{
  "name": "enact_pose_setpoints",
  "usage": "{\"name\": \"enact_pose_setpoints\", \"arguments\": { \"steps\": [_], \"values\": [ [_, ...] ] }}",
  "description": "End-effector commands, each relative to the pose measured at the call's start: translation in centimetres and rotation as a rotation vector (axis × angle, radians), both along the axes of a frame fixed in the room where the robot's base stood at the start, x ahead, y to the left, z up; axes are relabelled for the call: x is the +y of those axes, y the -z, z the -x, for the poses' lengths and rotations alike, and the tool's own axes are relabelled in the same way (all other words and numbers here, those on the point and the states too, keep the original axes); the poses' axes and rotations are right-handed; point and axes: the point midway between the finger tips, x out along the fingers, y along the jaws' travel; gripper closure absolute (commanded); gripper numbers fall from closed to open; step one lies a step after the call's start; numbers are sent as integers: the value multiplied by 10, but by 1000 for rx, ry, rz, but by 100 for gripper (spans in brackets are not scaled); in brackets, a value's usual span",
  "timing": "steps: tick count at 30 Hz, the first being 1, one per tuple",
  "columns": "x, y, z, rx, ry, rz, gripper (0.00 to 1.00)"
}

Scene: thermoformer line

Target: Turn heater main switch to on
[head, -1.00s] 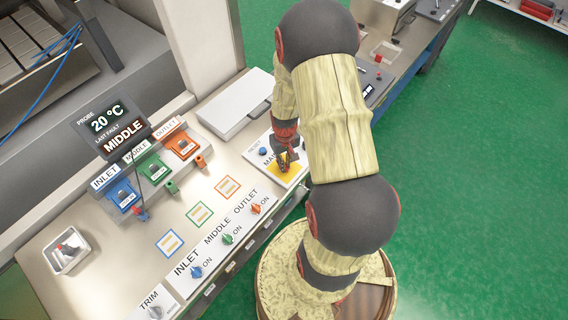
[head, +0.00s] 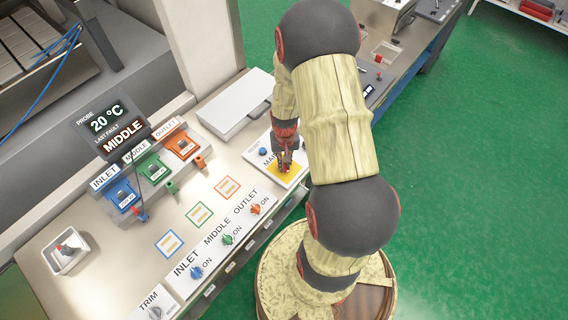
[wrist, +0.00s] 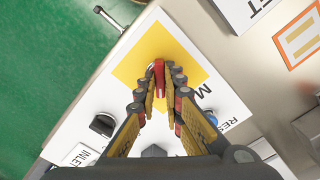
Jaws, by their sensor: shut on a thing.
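The main switch has a red handle (wrist: 160,75) on a yellow square plate (wrist: 142,52), seen in the wrist view. The plate also shows in the head view (head: 291,177), on a white panel with partly covered lettering starting "MA". My gripper (wrist: 161,88) points down at the plate, its fingertips closed on both sides of the red handle. In the head view my gripper (head: 286,167) stands over the plate and hides the handle. The handle's ON and OFF marks are hidden or out of view.
A blue reset button (wrist: 211,118) and a black knob (wrist: 102,124) sit on the same panel. INLET, MIDDLE and OUTLET knobs (head: 228,239) lie nearer on the console. A display (head: 112,125) reads 20 °C and MIDDLE. A grey-white box (head: 234,103) stands behind.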

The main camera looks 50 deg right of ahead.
Motion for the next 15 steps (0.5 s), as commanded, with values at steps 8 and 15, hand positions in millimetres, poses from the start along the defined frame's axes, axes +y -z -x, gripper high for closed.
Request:
{"name": "enact_pose_setpoints", "arguments": {
  "steps": [8,15],
  "values": [
    [0,0,0,0,213,0,100],
    [0,0,0,0,238,0,100]
  ]
}}
